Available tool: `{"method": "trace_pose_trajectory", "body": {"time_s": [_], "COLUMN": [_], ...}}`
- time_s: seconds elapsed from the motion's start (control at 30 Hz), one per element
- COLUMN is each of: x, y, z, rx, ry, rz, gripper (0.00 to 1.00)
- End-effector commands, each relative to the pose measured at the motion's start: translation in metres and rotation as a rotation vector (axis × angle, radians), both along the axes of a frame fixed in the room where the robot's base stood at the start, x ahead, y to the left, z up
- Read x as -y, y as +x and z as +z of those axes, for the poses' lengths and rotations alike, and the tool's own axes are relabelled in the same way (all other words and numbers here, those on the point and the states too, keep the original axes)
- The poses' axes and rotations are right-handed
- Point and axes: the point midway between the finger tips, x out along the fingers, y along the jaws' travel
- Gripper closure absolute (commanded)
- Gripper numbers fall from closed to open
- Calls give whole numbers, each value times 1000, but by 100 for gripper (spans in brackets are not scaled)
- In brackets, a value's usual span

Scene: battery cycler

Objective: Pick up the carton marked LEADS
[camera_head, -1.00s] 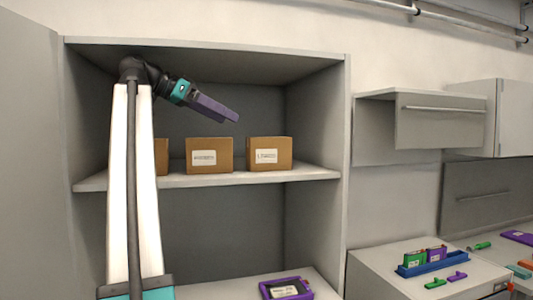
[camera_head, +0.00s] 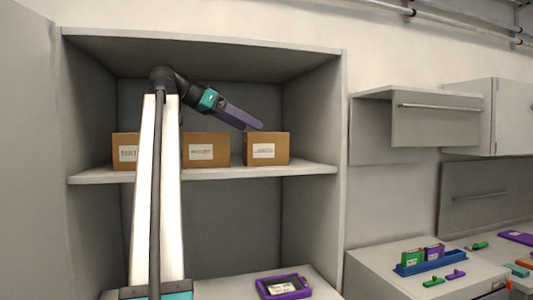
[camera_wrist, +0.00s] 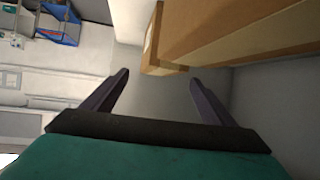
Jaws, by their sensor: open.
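The right-hand carton (camera_head: 258,152), brown with a white label, stands upright on the upper cabinet shelf. Its label seems to begin with L, but the rest is too blurred to read. My gripper (camera_head: 258,125) reaches in from the left, its fingers sloping down to the right at the carton's top edge. In the wrist view my gripper (camera_wrist: 158,80) is open, with nothing held between its fingers. A carton (camera_wrist: 165,52) shows there beyond the fingertips, nearer the right finger. I cannot tell whether they touch.
A middle carton (camera_head: 207,150) and a left carton (camera_head: 125,150), partly behind my arm, share the shelf (camera_head: 230,171). The cabinet's right wall (camera_head: 315,115) stands beyond the right carton. A purple-framed tray (camera_head: 283,287) lies on the surface below.

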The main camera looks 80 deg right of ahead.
Motion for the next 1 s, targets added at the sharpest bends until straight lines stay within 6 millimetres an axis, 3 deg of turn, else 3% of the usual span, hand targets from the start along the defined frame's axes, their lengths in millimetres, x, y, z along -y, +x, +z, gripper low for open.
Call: {"method": "trace_pose_trajectory", "body": {"time_s": [0.43, 1.0], "x": [3, 30], "y": [-4, -40], "z": [-1, -20], "rx": [-1, -1], "ry": [1, 1], "rz": [-2, -2], "gripper": [21, 21]}}
